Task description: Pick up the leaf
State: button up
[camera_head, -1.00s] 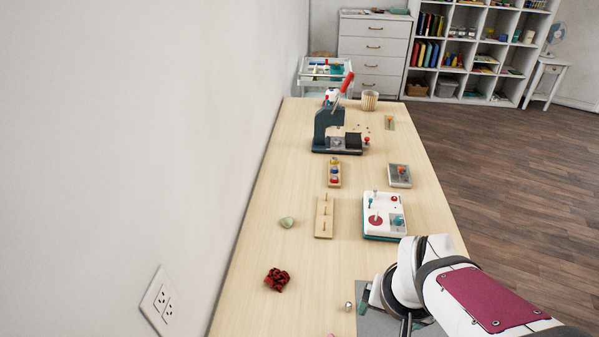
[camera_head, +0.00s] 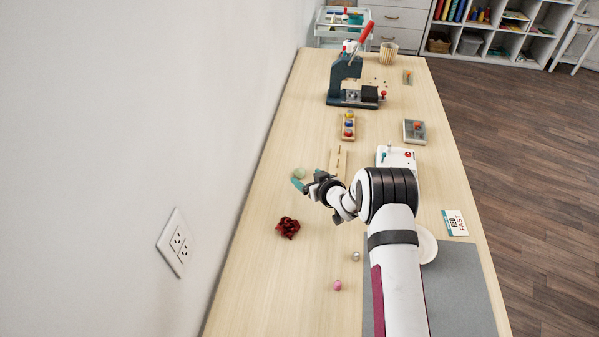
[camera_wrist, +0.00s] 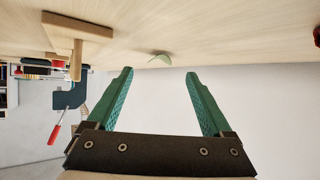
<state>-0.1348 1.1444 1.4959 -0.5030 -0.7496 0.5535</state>
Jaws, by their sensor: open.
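The leaf (camera_head: 298,173) is a small pale green piece on the wooden table, left of the pegged wooden block. In the wrist view the leaf (camera_wrist: 159,56) lies on the tabletop beyond my fingertips, roughly between them. My gripper (camera_head: 303,185) has teal fingers and is at the leaf's near side in the head view. In the wrist view my gripper (camera_wrist: 158,78) is open with nothing between its fingers. The fingers appear apart from the leaf, and the lower part of the leaf is partly hidden by them in the head view.
A wooden block with pegs (camera_head: 338,160) stands right of the leaf. A dark red bundle (camera_head: 288,228) lies nearer. A pink bead (camera_head: 337,286) and a silver ball (camera_head: 355,256) lie near the grey mat (camera_head: 462,290). A press (camera_head: 345,85) stands farther back. The wall is on the left.

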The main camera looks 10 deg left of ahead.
aim_at(300, 171)
jog(key=x, duration=0.5)
jog(key=shift+w, duration=0.15)
grip_shut()
dwell(0.4)
